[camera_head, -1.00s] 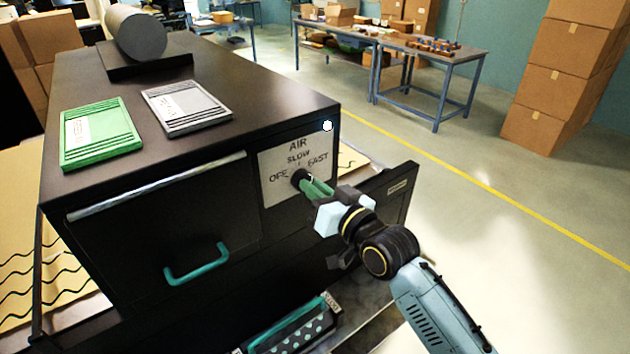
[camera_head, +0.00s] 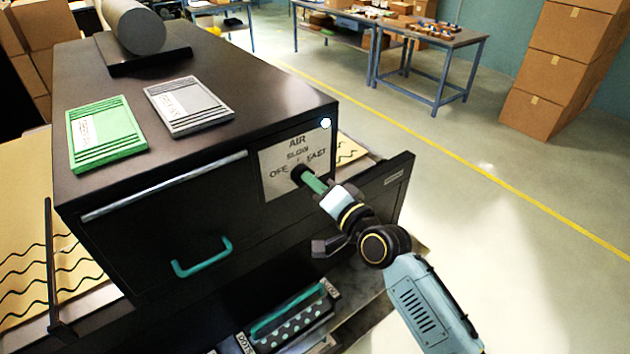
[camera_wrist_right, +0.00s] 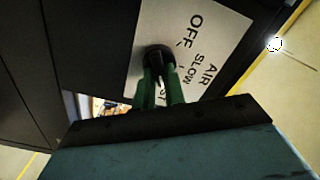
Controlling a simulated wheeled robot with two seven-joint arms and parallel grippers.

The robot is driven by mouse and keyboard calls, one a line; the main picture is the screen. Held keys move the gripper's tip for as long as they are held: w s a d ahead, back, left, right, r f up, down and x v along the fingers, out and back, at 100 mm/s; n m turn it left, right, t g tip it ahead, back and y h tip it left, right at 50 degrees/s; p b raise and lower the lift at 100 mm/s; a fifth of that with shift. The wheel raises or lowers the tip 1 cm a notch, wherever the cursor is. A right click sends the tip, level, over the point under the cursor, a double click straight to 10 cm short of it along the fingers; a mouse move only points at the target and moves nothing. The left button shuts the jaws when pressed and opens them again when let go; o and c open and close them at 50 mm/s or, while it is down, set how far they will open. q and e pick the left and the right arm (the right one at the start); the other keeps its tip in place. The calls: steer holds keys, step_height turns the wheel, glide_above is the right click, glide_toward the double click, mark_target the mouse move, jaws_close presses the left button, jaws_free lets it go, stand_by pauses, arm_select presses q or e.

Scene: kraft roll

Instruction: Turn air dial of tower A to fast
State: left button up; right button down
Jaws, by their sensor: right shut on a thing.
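The air dial (camera_head: 297,174) is a small black knob on a pale label plate (camera_head: 277,187) marked AIR, OFF, SLOW and FAST. The plate is on the front of the black tower (camera_head: 190,165). My right gripper (camera_head: 308,180) has its green fingers closed on the dial. In the right wrist view the fingers meet the dial (camera_wrist_right: 157,56), and they hide part of the word FAST. I cannot tell which mark the dial points to. My left gripper is not in view.
A green cartridge (camera_head: 105,137) and a grey cartridge (camera_head: 188,105) lie on the tower top by a dark roll (camera_head: 135,25). A teal drawer handle (camera_head: 202,262) sticks out below. An open drawer front (camera_head: 385,195) stands close to my right arm.

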stand_by(0.3)
steer(key=c, duration=1.5)
jaws_free()
steer(key=shift+o, duration=0.2)
steer(key=shift+s, duration=0.1)
steer(key=v, duration=1.3)
steer(key=shift+b, duration=0.4)
steer(key=shift+d, duration=0.15)
